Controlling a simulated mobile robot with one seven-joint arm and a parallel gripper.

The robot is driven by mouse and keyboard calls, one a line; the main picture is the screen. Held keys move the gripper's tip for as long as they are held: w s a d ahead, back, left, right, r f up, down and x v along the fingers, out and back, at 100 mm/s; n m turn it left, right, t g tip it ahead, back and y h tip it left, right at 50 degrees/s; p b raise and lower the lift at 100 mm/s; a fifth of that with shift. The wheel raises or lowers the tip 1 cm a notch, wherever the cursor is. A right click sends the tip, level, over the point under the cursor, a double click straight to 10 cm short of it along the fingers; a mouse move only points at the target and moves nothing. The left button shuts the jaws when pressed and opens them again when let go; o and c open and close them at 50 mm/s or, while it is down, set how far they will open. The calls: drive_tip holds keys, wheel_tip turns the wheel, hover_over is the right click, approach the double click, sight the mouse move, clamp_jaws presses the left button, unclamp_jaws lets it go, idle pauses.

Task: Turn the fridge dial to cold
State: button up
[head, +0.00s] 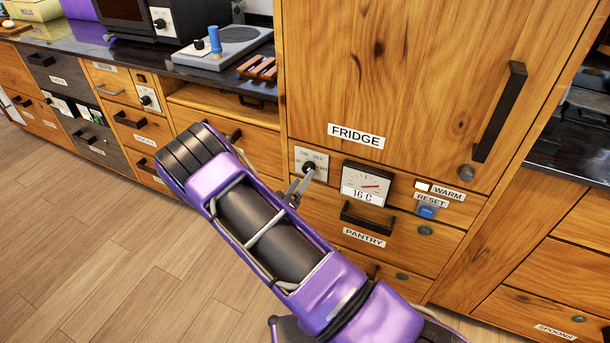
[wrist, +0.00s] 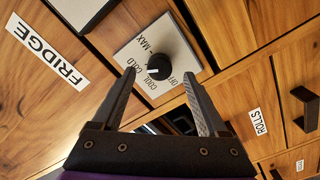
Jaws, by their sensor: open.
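In the head view, my gripper (head: 302,185) is just below the dial. The gauge (head: 366,184) beside it reads 16 C.
The FRIDGE label (head: 356,136) is above the dial, below the fridge door handle (head: 499,112). A WARM lamp (head: 422,187) and blue RESET button (head: 427,212) are right of the gauge. The PANTRY drawer handle (head: 366,217) sticks out below.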

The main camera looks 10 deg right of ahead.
drive_tip(key=v, duration=1.4)
